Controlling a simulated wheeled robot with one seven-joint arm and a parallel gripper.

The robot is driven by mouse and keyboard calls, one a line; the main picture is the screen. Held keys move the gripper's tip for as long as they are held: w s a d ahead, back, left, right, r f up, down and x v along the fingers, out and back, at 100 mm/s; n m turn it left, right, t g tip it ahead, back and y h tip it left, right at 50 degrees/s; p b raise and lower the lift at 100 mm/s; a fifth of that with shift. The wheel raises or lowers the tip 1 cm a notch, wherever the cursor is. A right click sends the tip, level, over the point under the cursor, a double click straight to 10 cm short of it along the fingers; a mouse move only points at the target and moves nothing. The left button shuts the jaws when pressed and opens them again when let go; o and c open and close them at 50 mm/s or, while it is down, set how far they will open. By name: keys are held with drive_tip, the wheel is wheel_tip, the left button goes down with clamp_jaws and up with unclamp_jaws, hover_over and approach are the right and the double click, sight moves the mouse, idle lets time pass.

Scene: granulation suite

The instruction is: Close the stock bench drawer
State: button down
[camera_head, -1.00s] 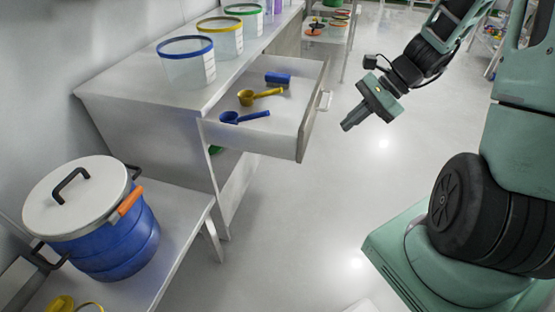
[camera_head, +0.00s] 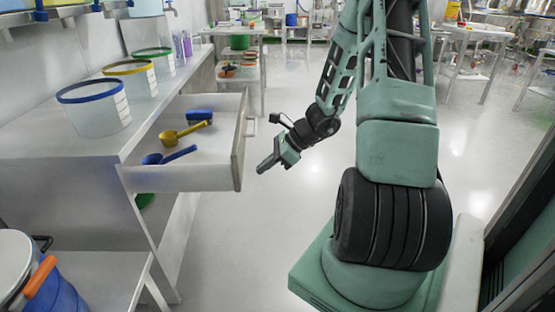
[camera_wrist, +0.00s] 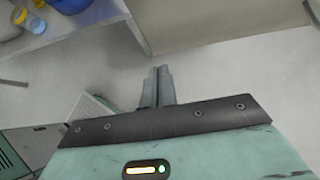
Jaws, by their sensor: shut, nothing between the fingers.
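The stock bench drawer (camera_head: 204,178) is pulled out of the bench (camera_head: 60,150) in the head view. A blue scoop (camera_head: 170,156), a yellow scoop (camera_head: 184,132) and a blue brush-like item (camera_head: 200,115) lie in it. Its front panel faces right and has a pale handle (camera_head: 250,127). My gripper (camera_head: 262,169) is just right of the drawer front, apart from it, pointing down and left. Its fingers are shut and empty.
Clear tubs with blue (camera_head: 95,108), yellow (camera_head: 135,80) and green (camera_head: 155,62) rims stand on the bench top. A blue drum (camera_head: 58,298) with a white lid is at lower left. Open floor (camera_head: 235,245) lies between the bench and my base. A dark frame stands at right.

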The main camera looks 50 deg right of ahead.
sight(240, 174)
drive_tip(key=shift+w+a+f, duration=0.1)
drive_tip(key=shift+w+a, duration=1.3)
drive_tip(key=shift+w, duration=0.25)
drive_tip(key=shift+w, duration=0.1)
